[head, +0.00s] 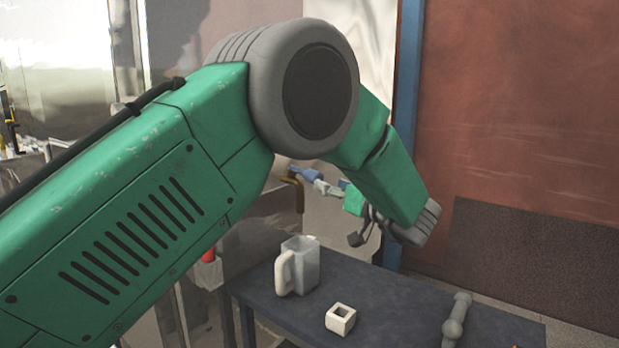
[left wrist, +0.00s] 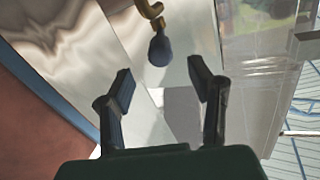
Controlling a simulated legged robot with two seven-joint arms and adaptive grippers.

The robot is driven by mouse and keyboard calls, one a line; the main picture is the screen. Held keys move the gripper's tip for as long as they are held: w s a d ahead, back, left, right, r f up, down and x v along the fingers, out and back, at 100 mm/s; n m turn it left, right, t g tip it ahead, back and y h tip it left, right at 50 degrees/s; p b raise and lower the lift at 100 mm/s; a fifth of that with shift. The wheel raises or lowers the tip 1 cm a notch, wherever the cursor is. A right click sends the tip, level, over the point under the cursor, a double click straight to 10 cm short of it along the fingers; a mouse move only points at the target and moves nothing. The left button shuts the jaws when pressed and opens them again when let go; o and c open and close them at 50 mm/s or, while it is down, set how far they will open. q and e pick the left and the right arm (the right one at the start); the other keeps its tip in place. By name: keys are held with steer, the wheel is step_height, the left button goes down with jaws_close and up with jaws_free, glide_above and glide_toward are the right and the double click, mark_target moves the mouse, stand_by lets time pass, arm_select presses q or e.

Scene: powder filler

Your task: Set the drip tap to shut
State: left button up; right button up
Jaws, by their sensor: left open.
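The drip tap (head: 298,190) shows in the head view as a brass, downward-bent spout on the metal wall of the filler, with a blue handle (head: 305,173) beside its top. In the left wrist view, the brass part (left wrist: 150,9) and the dark blue, rounded handle (left wrist: 160,49) are at top centre. My left gripper (left wrist: 158,86) is open and empty, its fingers spread either side of the handle's line and apart from it. In the head view my left gripper (head: 346,210) is partly hidden by its own arm, right of the tap. My right gripper is not in view.
A dark blue table (head: 390,298) stands below. On it are a pale grey jug (head: 306,267), a small white hollow cube (head: 341,319) and a grey knobbed rod (head: 456,319). A blue post (head: 408,95) and a reddish wall (head: 520,110) are at right.

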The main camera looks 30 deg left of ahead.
mark_target(320, 178)
arm_select(q)
steer(key=shift+w+a+r+p, duration=0.15)
steer(key=shift+w+a+r, duration=0.05)
steer(key=shift+w+a, duration=0.4)
steer(key=shift+w+a+r+p, duration=0.15)
steer(key=shift+w+a+r, duration=0.05)
steer(key=shift+w+a, duration=0.4)
steer(key=a, duration=0.4)
steer(key=w+a+f, duration=0.1)
steer(key=a, duration=0.1)
steer(key=shift+a, duration=0.2)
steer(key=shift+d, duration=0.35)
steer(key=shift+d+r, duration=0.3)
steer(key=shift+d, duration=0.6)
jaws_close()
steer(key=shift+a, duration=0.3)
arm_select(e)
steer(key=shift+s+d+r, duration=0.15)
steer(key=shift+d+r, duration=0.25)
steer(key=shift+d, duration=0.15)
